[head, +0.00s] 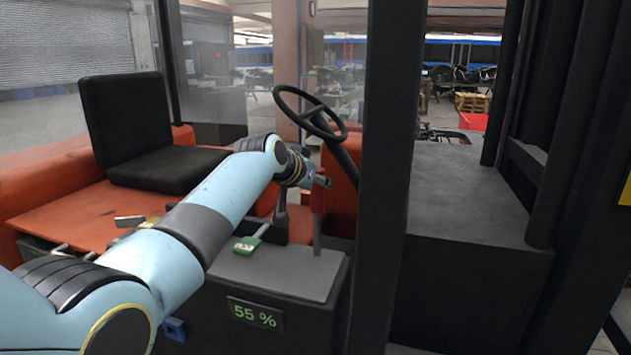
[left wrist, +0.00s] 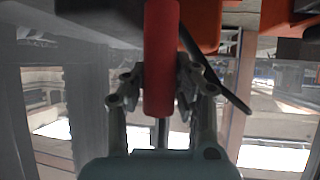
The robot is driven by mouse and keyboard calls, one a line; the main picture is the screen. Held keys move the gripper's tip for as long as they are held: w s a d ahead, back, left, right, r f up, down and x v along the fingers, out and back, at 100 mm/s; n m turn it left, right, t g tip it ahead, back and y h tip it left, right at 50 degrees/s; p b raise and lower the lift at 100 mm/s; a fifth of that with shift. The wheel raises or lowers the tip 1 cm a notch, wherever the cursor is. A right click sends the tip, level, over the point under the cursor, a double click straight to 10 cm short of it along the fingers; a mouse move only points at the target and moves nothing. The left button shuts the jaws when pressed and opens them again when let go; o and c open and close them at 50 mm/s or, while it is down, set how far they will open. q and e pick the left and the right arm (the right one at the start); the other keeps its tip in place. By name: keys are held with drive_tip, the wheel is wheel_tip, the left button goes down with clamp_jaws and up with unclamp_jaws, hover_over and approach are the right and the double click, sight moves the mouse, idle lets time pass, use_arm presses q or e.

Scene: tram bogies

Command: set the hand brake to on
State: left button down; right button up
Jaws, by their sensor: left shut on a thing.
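The hand brake lever has a red grip (head: 318,201) and stands about upright on the grey top of the dark box beside the driver's seat. My left gripper (head: 318,183) reaches it from the left and is shut on the red grip near its top. In the left wrist view the red grip (left wrist: 161,55) runs down between the two fingers of my left gripper (left wrist: 160,88), one on each side. The fingers partly hide the grip in the head view. My right gripper is not in view.
A steering wheel (head: 310,112) is just above and behind the gripper. A black seat (head: 155,135) is at the left. A dark post (head: 388,180) stands close right of the lever.

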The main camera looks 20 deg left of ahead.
use_arm(q)
drive_tip(key=shift+r, duration=0.1)
drive_tip(key=c, duration=1.4)
unclamp_jaws()
drive_tip(key=o, duration=0.4)
drive_tip(key=shift+w+d, duration=0.1)
drive_tip(key=shift+w, duration=0.1)
drive_tip(key=shift+s, duration=0.1)
drive_tip(key=shift+s, duration=0.1)
drive_tip(key=v, duration=1.1)
drive_tip(key=shift+s+r, duration=0.15)
drive_tip(key=shift+s, duration=0.15)
